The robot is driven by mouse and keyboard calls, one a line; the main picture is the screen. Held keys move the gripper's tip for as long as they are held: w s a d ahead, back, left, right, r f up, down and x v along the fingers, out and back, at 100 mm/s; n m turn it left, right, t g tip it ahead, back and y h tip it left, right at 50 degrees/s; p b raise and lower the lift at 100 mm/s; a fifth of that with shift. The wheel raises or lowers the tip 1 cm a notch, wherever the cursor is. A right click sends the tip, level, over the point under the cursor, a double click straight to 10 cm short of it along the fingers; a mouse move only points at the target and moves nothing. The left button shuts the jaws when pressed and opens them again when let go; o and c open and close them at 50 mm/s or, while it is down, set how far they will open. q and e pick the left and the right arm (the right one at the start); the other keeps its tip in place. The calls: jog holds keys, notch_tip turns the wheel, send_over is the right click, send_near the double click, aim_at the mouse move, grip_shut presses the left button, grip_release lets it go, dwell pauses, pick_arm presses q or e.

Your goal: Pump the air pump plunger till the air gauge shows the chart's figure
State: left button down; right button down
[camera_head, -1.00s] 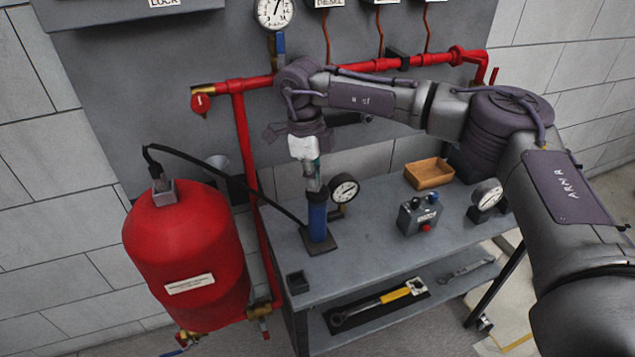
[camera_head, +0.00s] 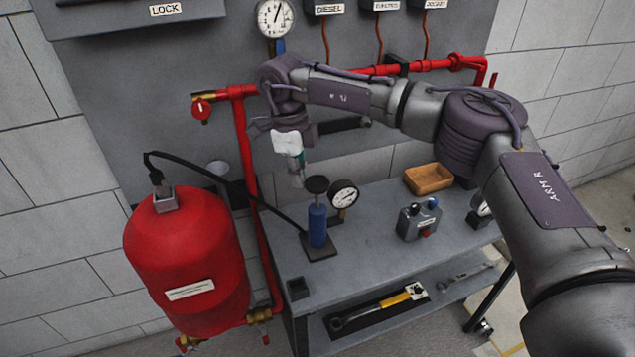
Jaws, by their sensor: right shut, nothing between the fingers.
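The air pump (camera_head: 317,226) is a blue cylinder standing upright on a dark base plate on the grey bench. Its black plunger knob (camera_head: 317,185) shows on top, close above the cylinder. The round white air gauge (camera_head: 343,195) stands just right of the pump; its reading is too small to tell. My right gripper (camera_head: 298,178) points down, shut and empty, just left of the plunger knob and apart from it as far as I can see. No chart can be made out. My left gripper is not in view.
A red tank (camera_head: 188,255) stands left of the bench, joined to the pump by a black hose (camera_head: 215,173). A grey control box (camera_head: 418,220) and a wooden tray (camera_head: 428,179) sit on the bench's right. Red pipes (camera_head: 242,150) run behind my arm.

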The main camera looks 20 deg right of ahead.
notch_tip(320, 180, up, 10)
jog(key=a, duration=0.1)
jog(key=shift+w+r, duration=0.15)
jog(key=shift+w, duration=0.25)
dwell(0.8)
